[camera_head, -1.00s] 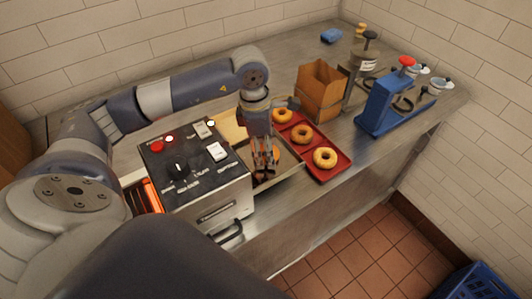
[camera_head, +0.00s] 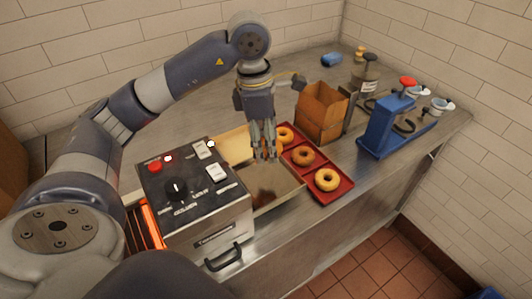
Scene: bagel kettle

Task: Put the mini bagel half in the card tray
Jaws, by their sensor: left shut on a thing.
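My left gripper (camera_head: 264,154) points down above the shallow metal tray (camera_head: 292,192) beside the toaster. Its fingers are close together on something small, probably the mini bagel half, which I cannot make out between them. A brown open-topped card container (camera_head: 318,116) stands to the right, behind the red tray. A pale tan flat surface (camera_head: 236,146) lies behind the gripper, partly hidden by the toaster. I cannot tell for sure which of these is the card tray. My right gripper is not in view.
A red tray (camera_head: 340,192) with several bagels in compartments lies right of the gripper. The toaster (camera_head: 205,215) with knob and buttons stands at left. A blue press-like device (camera_head: 385,125) and a lidded container (camera_head: 366,80) stand farther right.

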